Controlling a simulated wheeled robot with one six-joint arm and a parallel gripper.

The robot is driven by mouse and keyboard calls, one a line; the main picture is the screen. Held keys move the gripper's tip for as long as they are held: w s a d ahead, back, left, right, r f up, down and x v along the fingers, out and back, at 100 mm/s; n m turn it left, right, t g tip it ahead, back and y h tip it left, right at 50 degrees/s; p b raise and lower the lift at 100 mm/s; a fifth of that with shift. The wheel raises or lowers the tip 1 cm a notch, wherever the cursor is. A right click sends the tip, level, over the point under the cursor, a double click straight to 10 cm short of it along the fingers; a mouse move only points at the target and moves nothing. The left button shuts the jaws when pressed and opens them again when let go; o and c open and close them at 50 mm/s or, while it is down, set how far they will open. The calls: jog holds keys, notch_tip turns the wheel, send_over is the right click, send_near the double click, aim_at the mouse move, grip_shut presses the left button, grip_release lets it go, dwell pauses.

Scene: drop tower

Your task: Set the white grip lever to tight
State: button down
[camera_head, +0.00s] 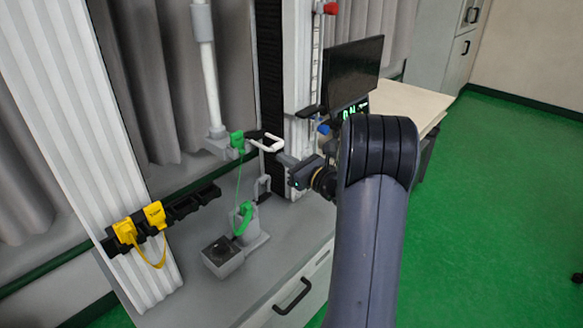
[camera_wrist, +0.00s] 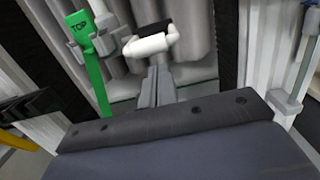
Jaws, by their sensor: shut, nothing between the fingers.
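The white grip lever (camera_head: 268,144) sticks out beside the column of the tower, level with the green top clip. In the wrist view the lever (camera_wrist: 150,44) shows as a white bar with a rounded end, just beyond my fingertips. My gripper (camera_head: 284,158) is shut and empty, close to the lever's right side. In the wrist view my gripper (camera_wrist: 158,74) has its fingers together and pointing at the lever. I cannot tell whether they touch it. No tight or loose marking is legible.
A green strap marked TOP (camera_wrist: 88,55) hangs left of the lever; its clip (camera_head: 237,140) shows in the head view. A grey block (camera_head: 222,257) stands on the bench below. Yellow clips (camera_head: 155,214) sit on a black rack at left. A monitor (camera_head: 350,75) stands behind my arm.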

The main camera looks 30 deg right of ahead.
jog(key=shift+r, duration=0.4)
jog(key=shift+r+p, duration=0.25)
jog(key=shift+p, duration=0.55)
jog(key=shift+r+g+p, duration=0.2)
jog(key=shift+g+p, duration=0.2)
jog(key=shift+p, duration=0.05)
jog(key=r+g+p, duration=0.1)
jog(key=r+p, duration=0.1)
jog(key=p, duration=0.1)
jog(key=shift+h, duration=0.4)
notch_tip(320, 180, up, 10)
jog(key=g+p, duration=0.3)
jog(key=p, duration=0.6)
send_over(280, 147)
jog(key=w+a, duration=0.1)
jog(key=w, duration=0.3)
jog(key=shift+w+a+r+h, duration=0.2)
jog(key=shift+w+a, duration=0.1)
jog(key=shift+w, duration=0.25)
jog(key=shift+w+a+r+h, duration=0.15)
jog(key=shift+w+a+h, duration=0.1)
jog(key=shift+w, duration=0.25)
